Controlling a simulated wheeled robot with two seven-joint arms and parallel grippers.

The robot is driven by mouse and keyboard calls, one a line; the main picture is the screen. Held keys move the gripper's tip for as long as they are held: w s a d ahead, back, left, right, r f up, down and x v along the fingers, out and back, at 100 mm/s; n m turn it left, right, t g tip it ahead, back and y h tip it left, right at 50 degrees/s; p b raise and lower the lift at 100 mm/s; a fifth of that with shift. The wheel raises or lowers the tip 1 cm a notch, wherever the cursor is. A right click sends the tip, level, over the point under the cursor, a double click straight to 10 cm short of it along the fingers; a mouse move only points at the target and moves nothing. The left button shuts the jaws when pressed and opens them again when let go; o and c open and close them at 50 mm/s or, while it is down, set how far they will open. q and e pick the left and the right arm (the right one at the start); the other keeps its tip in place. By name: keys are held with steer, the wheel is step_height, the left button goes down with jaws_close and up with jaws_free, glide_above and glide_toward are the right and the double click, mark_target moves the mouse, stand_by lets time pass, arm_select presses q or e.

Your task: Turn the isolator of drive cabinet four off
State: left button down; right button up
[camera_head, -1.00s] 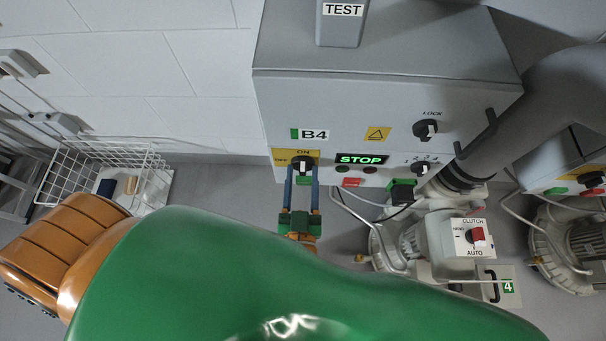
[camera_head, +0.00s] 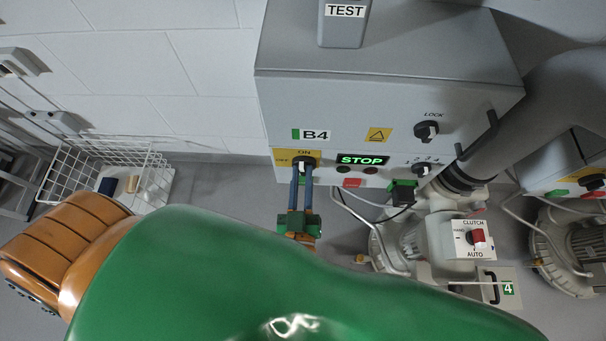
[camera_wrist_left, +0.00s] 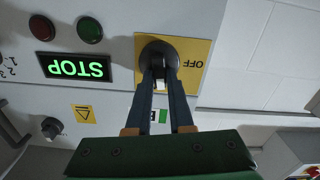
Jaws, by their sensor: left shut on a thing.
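The drive cabinet (camera_head: 390,100) is a grey box labelled B4, with a green "4" tag (camera_head: 508,289) on the blower below it. Its isolator is a black rotary knob (camera_head: 306,160) on a yellow plate (camera_head: 280,153) marked ON at the top and OFF at the left. The white mark on the knob looks upright, towards ON. My left gripper (camera_head: 302,174) is shut on the isolator knob from below, one finger on each side. The wrist view shows the knob (camera_wrist_left: 158,52) between the fingertips, which partly hide it. My right gripper is not in view.
A lit STOP display (camera_head: 361,160) with push buttons sits right of the isolator. A LOCK knob (camera_head: 426,131) and a numbered selector (camera_head: 421,169) are further right. A grey TEST box (camera_head: 342,30) juts out above. A wire basket (camera_head: 75,175) stands at the left.

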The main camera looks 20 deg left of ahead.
arm_select(q)
steer(key=n, duration=0.3)
steer(key=shift+s+a+f+n, duration=0.1)
steer(key=shift+a+n, duration=0.05)
steer(key=shift+n, duration=0.25)
steer(key=shift+s+a+f+n+b, duration=0.15)
steer(key=shift+n+b, duration=0.25)
steer(key=shift+n, duration=1.6)
steer(key=shift+w+a+f+n+b, duration=0.15)
steer(key=shift+n+b, duration=0.25)
steer(key=shift+n, duration=1.6)
steer(key=shift+s+f+n+b, duration=0.1)
steer(key=shift+f+n+b, duration=0.25)
steer(key=shift+n, duration=1.65)
steer(key=shift+r, duration=0.1)
steer(key=c, duration=0.8)
jaws_free()
